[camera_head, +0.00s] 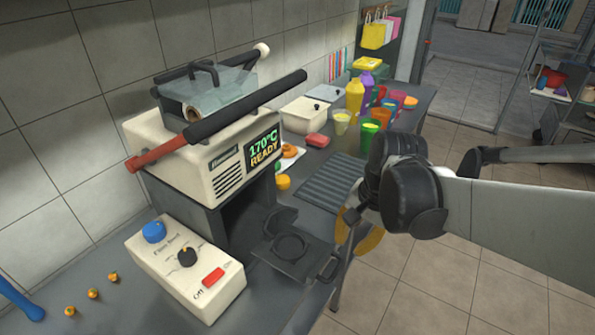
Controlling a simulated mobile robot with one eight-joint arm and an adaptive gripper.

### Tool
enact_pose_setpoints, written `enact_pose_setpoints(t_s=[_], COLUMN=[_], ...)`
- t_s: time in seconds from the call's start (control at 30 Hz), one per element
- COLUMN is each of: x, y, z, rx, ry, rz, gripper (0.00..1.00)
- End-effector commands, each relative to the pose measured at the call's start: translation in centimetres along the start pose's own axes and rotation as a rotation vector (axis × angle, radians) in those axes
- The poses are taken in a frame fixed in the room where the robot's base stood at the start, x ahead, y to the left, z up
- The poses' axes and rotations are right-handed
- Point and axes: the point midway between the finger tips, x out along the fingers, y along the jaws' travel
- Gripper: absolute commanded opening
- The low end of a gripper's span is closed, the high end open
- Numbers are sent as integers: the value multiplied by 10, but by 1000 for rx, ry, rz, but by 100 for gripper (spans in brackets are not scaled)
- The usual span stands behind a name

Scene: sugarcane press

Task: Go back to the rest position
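My arm (510,210) reaches in from the right edge of the head view, with its black wrist joints (405,190) over the front edge of the counter. My gripper (356,234) is at the left end of the arm, pointing down. Its two orange-tipped fingers stand apart, and I see nothing between them. It is right of the press machine (205,165), near the black round-ringed plate (290,247) but apart from it as far as I can tell. Part of the gripper is hidden behind the wrist.
The press display reads 170°C READY. A control box (185,265) with knobs and a red switch is at the front left. A ribbed dark mat (332,180), cups (368,138) and bottles (355,100) stand along the counter. Tiled floor (460,285) is open at right.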

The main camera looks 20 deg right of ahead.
Motion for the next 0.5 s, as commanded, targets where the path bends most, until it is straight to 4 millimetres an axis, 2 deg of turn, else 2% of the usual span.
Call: enact_pose_setpoints(t_s=[0.4, 0.5], x=[-6, -9], y=[0, -3], z=[0, 6], rx=[-2, -52], ry=[1, 23], rz=[-1, -8], gripper=[20, 20])
